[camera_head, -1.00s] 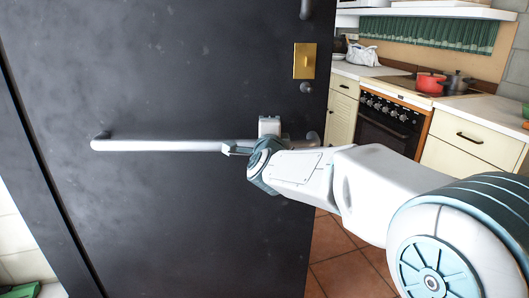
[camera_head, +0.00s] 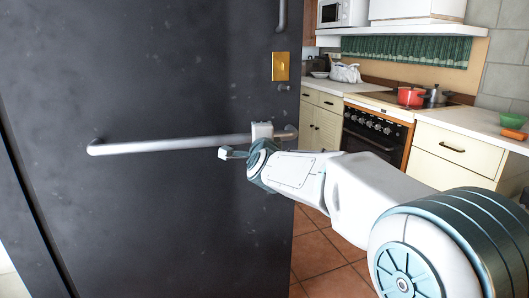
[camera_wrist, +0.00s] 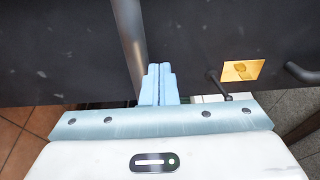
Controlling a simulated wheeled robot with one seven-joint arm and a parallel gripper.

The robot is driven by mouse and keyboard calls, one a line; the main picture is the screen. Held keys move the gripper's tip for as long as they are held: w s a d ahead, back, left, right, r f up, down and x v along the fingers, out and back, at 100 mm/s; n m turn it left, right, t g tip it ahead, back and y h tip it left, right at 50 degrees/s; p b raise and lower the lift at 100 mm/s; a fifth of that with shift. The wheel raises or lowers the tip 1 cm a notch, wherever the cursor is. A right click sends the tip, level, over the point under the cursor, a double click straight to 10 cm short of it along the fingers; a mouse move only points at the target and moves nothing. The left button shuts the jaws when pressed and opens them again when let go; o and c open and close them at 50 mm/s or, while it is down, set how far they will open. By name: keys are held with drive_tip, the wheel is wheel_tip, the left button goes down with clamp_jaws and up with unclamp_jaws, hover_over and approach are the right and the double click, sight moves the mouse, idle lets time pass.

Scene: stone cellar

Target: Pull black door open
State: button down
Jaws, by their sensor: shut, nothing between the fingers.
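The black door (camera_head: 150,215) fills the left and middle of the head view and stands ajar, with a kitchen visible past its right edge. A long pale bar handle (camera_head: 165,144) runs across it. My gripper (camera_head: 228,153) is at the right part of the bar. In the wrist view, the two light-blue fingers of my gripper (camera_wrist: 158,72) are shut together with nothing between them. The bar (camera_wrist: 129,40) passes close along their left side; I cannot tell whether they touch. The black door (camera_wrist: 60,55) lies beyond them.
A gold plate (camera_head: 280,66) is on the door near its right edge. Past the door are an oven (camera_head: 375,135), cream cabinets (camera_head: 450,150) and a counter with a red pot (camera_head: 411,96). Tiled floor (camera_head: 322,250) shows at the door's right.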

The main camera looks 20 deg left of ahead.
drive_tip(key=s+d+n+g+h+p, duration=0.3)
drive_tip(key=s+d+n+g+p, duration=0.3)
drive_tip(key=s+d+p, duration=0.5)
drive_tip(key=s+d+n+g+h+p, duration=0.3)
drive_tip(key=s+d+n+g+p, duration=0.4)
drive_tip(key=s+d, duration=1.7)
drive_tip(key=g+p, duration=0.1)
drive_tip(key=p, duration=0.4)
drive_tip(key=shift+f+n, duration=0.2)
drive_tip(key=shift+n, duration=0.1)
drive_tip(key=shift+s, duration=0.1)
